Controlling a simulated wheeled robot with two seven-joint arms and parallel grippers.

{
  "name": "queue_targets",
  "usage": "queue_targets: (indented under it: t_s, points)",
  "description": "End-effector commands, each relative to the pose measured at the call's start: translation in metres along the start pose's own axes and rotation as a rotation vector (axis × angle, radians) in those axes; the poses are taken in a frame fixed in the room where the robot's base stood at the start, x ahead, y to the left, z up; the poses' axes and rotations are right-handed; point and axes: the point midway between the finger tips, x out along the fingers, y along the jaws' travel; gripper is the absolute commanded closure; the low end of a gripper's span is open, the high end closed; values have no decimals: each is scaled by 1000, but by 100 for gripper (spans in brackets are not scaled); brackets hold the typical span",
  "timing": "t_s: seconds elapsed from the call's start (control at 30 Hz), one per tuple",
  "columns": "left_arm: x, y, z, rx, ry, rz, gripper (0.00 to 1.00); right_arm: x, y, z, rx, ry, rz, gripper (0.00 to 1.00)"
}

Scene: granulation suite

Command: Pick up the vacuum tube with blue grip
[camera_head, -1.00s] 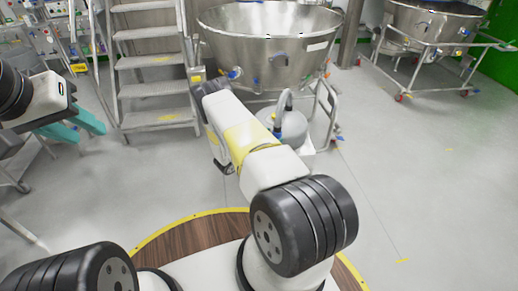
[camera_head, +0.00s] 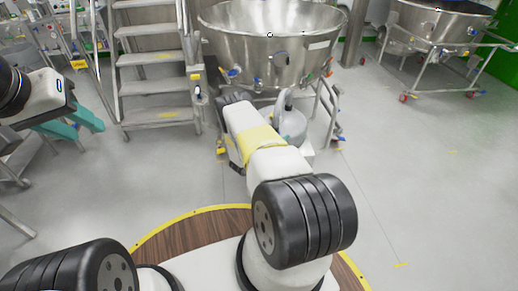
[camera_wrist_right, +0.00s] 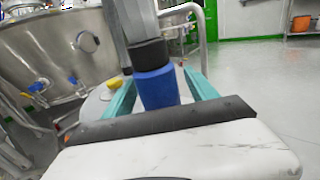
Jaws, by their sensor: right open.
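The vacuum tube (camera_wrist_right: 139,18) is grey and rises to the top edge of the right wrist view. Below a black collar it has a blue grip (camera_wrist_right: 157,90). My right gripper (camera_wrist_right: 160,77) is open, with one teal finger on each side of the blue grip; I cannot tell whether either finger touches it. The grip's lower end is hidden behind the gripper body. In the head view my right forearm hides the right fingers and the blue grip. My left gripper (camera_head: 76,124) is open and empty at the left, away from the tube.
A grey vacuum unit (camera_head: 292,124) with a curved hose stands just beyond my right arm. A large steel bowl (camera_head: 270,50) on a wheeled frame stands behind it. Metal steps (camera_head: 155,88) are at the left back. A second bowl (camera_head: 435,28) is at the right back. The right floor is clear.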

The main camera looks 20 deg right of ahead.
Motion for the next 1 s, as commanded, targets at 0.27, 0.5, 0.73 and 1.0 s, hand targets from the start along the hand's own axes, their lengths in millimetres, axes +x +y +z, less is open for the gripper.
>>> queue_targets:
  t_s: [0.27,0.5,0.73,1.0]
  points:
    - [0,0,0,0,0,0,64,9,0,0,-1,0,1,33]
    - [0,0,0,0,0,0,64,9,0,0,-1,0,1,67]
    - [0,0,0,0,0,0,64,10,1,1,0,-2,1,99]
    - [0,0,0,0,0,0,64,10,1,5,0,-3,2,99]
